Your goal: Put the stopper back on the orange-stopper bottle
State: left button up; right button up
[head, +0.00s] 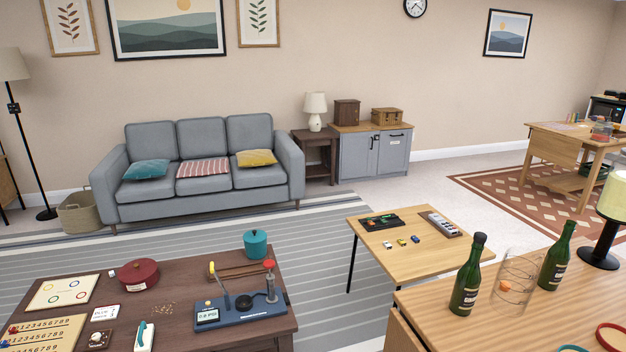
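Two green bottles stand upright on the light wooden counter at the lower right of the head view. The nearer left bottle (466,280) has a dark top. The right bottle (556,260) shows a green neck with no orange stopper visible on it. A clear glass vessel (519,268) stands between them. A small orange piece (504,286) shows low at the vessel's left side; I cannot tell whether it is inside or behind the glass, or whether it is the stopper. Neither of my grippers is in view.
The counter (430,301) also holds a lamp (600,248), a red ring (612,336) and a teal ring at its front edge. A small table (450,256) with toy cars stands behind it. A dark, cluttered table (180,286) stands at left. Striped rug lies between.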

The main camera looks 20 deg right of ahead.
aim_at(558, 256)
jog(key=i+z, duration=0.2)
jog(key=z, duration=0.25)
jog(key=i+j+z, duration=0.15)
jog(key=z, duration=0.3)
jog(key=i+j+z, duration=0.15)
jog(key=z, duration=0.3)
jog(key=i+j+z, duration=0.1)
jog(key=j+z, duration=0.2)
jog(key=z, duration=0.15)
jog(key=j+z, duration=0.25)
jog(key=z, duration=0.25)
jog(key=i+j+z, duration=0.15)
jog(key=j+z, duration=0.25)
jog(key=i+j+z, duration=0.1)
jog(key=j+z, duration=0.65)
jog(key=j, duration=0.2)
jog(key=j+z, duration=0.4)
jog(key=j, duration=0.1)
